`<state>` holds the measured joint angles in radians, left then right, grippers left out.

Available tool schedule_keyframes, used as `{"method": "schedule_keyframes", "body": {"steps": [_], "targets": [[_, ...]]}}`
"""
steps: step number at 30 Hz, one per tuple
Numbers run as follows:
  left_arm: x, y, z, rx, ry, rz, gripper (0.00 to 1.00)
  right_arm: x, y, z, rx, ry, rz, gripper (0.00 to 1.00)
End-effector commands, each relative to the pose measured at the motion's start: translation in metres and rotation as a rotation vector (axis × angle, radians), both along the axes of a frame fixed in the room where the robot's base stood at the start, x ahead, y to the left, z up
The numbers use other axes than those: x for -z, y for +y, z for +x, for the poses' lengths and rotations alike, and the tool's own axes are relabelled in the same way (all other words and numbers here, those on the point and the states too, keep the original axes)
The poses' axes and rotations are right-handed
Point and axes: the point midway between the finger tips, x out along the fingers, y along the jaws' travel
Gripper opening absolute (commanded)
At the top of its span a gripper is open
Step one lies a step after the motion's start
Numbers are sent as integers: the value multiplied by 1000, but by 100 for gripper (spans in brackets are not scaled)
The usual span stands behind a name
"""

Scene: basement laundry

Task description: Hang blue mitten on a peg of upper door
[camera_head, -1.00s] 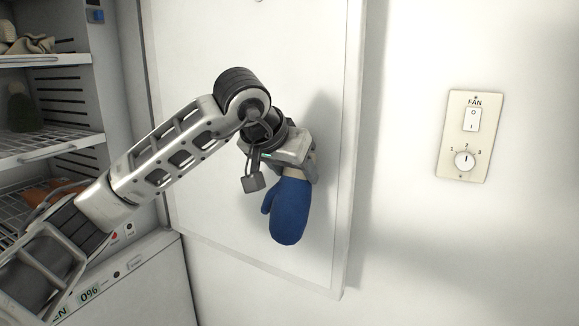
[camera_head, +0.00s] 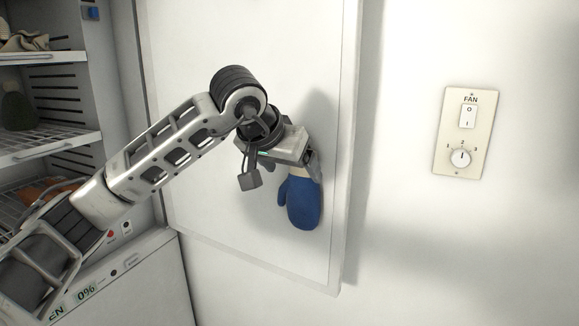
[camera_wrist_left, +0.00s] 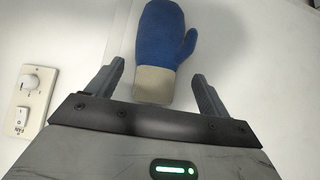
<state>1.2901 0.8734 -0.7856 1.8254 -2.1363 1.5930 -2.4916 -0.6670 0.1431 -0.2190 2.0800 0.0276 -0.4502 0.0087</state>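The blue mitten (camera_head: 303,203) hangs upright against the white inner face of the upper door (camera_head: 200,50), blue end down, pale cuff up. My left gripper (camera_head: 292,168) is at the cuff, in front of the door. In the left wrist view, its fingers (camera_wrist_left: 158,72) are spread, with the mitten's cuff (camera_wrist_left: 154,85) between them and a gap on both sides. The gripper is open. Any peg at the cuff is hidden by the gripper and the mitten. My right gripper is not in view.
The open cabinet with wire shelves (camera_head: 45,145) stands at the left, with cloth items on them. A fan switch plate (camera_head: 463,132) is on the wall at the right. The wall between door edge and switch plate is bare.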

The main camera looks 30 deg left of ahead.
Motion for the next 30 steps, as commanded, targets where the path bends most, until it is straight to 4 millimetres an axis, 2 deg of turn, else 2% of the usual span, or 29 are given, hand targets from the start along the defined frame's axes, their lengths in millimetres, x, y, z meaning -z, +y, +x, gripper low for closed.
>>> {"method": "schedule_keyframes", "body": {"steps": [7,21,25,30], "targets": [[-11,1,-10,0,-2,0,80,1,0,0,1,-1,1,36],[-91,4,-83,0,-5,0,80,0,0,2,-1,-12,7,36],[-106,5,-97,-1,-4,1,80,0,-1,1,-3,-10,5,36],[-115,5,-107,-1,-1,1,80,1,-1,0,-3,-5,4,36]]}}
